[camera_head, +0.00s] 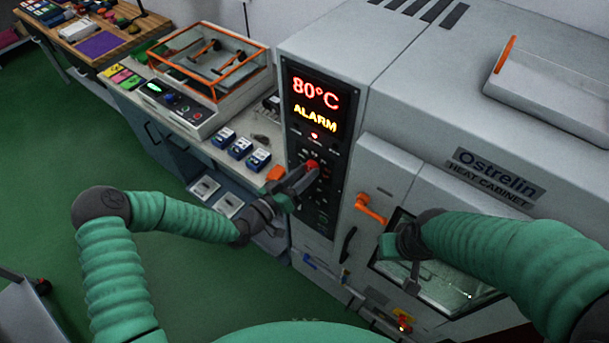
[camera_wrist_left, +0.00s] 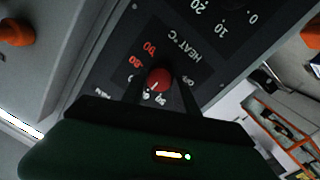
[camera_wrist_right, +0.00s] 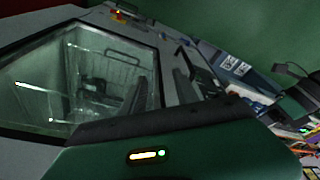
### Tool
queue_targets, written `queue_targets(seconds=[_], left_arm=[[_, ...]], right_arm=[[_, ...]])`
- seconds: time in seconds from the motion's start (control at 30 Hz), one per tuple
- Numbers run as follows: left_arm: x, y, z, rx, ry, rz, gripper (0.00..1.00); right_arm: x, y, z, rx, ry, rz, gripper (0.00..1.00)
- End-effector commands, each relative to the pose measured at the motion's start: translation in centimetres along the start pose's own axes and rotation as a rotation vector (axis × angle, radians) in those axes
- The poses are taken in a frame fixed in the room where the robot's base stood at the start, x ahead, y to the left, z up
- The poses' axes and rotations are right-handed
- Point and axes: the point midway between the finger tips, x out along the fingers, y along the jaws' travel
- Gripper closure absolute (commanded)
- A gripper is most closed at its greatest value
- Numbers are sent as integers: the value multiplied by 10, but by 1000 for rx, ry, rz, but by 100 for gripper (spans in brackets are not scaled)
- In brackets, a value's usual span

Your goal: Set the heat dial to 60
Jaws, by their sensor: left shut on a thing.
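The heat dial is a red round knob (camera_wrist_left: 159,79) on the cabinet's dark control panel, seen upside down in the left wrist view beside the lettering "HEAT °C". It also shows in the head view (camera_head: 312,165). My left gripper (camera_wrist_left: 160,90) is shut on the knob, with a finger on each side. A scale of numbers rings the knob; which one its mark points at is too small to tell. The lit display (camera_head: 315,103) reads 80°C and ALARM. My right gripper (camera_head: 412,262) is in front of the cabinet's glass door; its two fingers show apart in the right wrist view (camera_wrist_right: 135,103).
The heat cabinet (camera_head: 430,75) stands at the right, with an orange door handle (camera_head: 370,208) near the panel. A bench with an orange-edged clear box (camera_head: 210,62) and small blue devices (camera_head: 240,148) stands left of it.

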Motion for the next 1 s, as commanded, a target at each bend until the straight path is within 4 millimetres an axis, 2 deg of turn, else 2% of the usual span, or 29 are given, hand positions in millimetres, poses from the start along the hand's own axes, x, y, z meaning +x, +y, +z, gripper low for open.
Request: queue_targets(seconds=[0.13,0.17,0.3,0.67,0.77,0.83,1.0], left_arm=[[-1,-1,1,-3,-3,-3,100],[-1,-1,1,-3,-3,-3,63],[-1,-1,1,-3,-3,-2,45],[-4,0,1,-3,-2,-1,43],[-17,-2,2,-2,-3,-1,43],[-33,-3,3,-3,-2,-3,43],[-84,-4,4,-4,-2,-5,43]], right_arm=[[-1,0,0,0,0,0,64],[-1,0,0,0,0,0,64],[-1,0,0,0,0,0,64],[1,0,0,0,0,0,64],[6,0,1,0,0,0,64],[10,0,2,0,0,0,64],[24,0,6,0,0,0,64]])
